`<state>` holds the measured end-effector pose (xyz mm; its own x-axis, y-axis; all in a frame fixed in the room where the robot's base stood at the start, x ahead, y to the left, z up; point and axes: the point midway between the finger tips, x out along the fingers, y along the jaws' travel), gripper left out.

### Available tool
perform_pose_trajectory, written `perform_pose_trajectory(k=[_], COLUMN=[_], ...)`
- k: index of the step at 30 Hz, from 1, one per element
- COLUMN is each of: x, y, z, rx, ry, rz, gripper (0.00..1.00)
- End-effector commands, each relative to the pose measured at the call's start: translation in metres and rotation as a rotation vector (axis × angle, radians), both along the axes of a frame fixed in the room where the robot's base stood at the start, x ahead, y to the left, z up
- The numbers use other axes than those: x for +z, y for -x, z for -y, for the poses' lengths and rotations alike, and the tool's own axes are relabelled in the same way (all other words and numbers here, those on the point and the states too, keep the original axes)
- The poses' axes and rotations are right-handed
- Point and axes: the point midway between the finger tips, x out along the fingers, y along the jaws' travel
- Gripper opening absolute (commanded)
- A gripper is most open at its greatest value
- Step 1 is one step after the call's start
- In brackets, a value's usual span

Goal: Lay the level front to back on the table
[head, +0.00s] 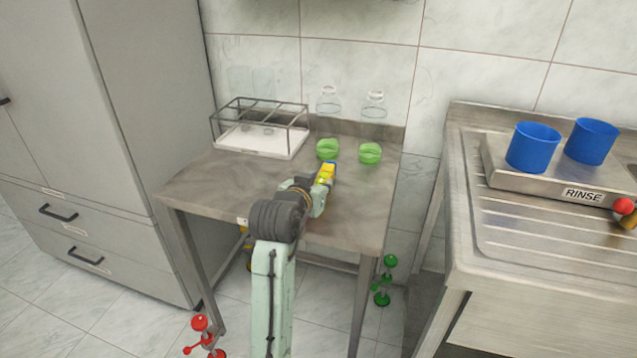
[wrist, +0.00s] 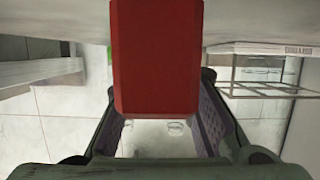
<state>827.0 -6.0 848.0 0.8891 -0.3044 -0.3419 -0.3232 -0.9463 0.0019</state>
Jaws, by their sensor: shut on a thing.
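The work table (head: 210,185) is a brown metal top with a raised back edge. My gripper (head: 322,184) is over its front right part.
A wire rack (head: 262,138) is at back left. The table's left part is clear. A steel counter (head: 530,265) with blue cups (head: 533,148) is right.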

Motion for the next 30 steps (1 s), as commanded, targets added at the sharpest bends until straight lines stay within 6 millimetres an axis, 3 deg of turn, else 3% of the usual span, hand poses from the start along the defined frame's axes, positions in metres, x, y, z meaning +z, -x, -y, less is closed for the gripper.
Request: perform_pose_trajectory(k=[10,11,12,21,30], x=[-0.0026,-0.0025,-0.0026,-0.0029,-0.0028], y=[-0.0001,0.0,-0.0001,0.0,0.0011], z=[-0.0002,-0.0002,-0.0002,-0.0001,-0.0006], rx=[0.001,0.001,0.001,0.0,0.0], ry=[0.0,0.0,0.0,0.0,0.001], rz=[0.001,0.001,0.001,0.001,0.0], gripper=[0.0,0.27,0.29,0.48,0.48])
